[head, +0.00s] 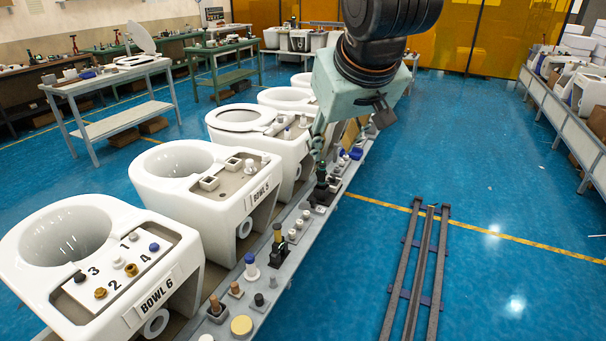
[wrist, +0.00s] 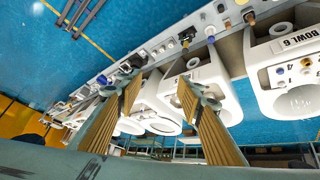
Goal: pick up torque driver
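My gripper (head: 318,142) hangs above the conveyor's tool ledge in the head view. In the wrist view its two tan ribbed fingers stand wide apart, with nothing between the tips (wrist: 160,82). A dark upright tool (head: 321,184) in a black holder stands on the ledge just below my gripper. A yellow-and-black handled tool (head: 277,234) stands in another dark holder nearer the camera; it also shows in the wrist view (wrist: 186,38). I cannot tell for certain which of these is the torque driver. Neither is touched by the fingers, as far as I see.
White toilet bowls line the conveyor, including BOWL 6 (head: 75,245) and BOWL 5 (head: 190,175). Several small fittings, such as a blue-topped part (head: 251,265), crowd the ledge. Floor rails (head: 415,270) lie to the right, with open blue floor around them.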

